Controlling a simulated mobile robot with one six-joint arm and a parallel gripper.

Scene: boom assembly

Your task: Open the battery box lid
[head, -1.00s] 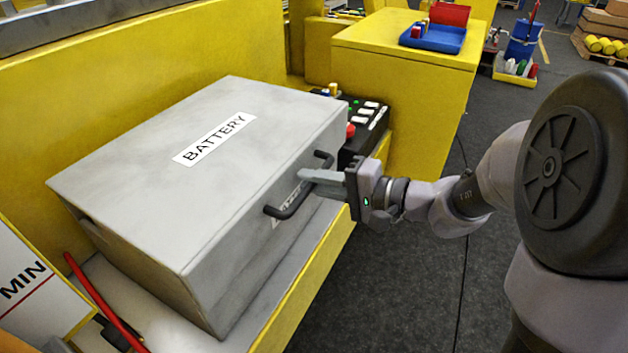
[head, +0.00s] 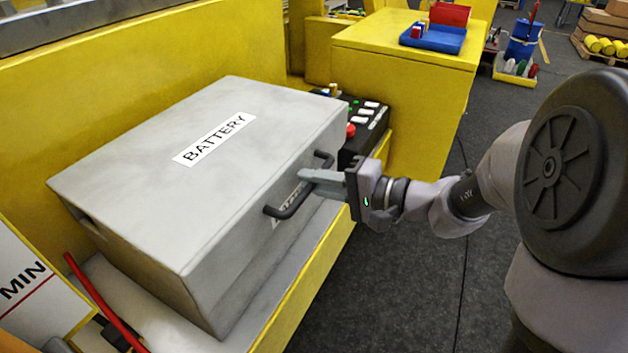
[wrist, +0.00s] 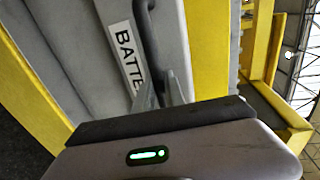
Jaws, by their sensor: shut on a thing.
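The grey battery box lid (head: 255,105), with its white BATTERY label (head: 214,139), appears down over the box (head: 160,290) in the head view. Its dark bar handle (head: 290,208) is on the front side facing my arm. My gripper (head: 308,178) is shut on the handle near its middle, reaching in from the right. In the wrist view the fingers (wrist: 163,92) close around the dark handle (wrist: 147,35), with the lid label (wrist: 130,58) beyond. The fingers hide part of the handle.
A black control panel (head: 362,125) with a red button (head: 350,131) stands just behind my gripper. A yellow cabinet (head: 410,90) carries a blue tray (head: 433,38). A red cable (head: 100,300) lies at lower left. Dark floor (head: 400,285) is clear in front.

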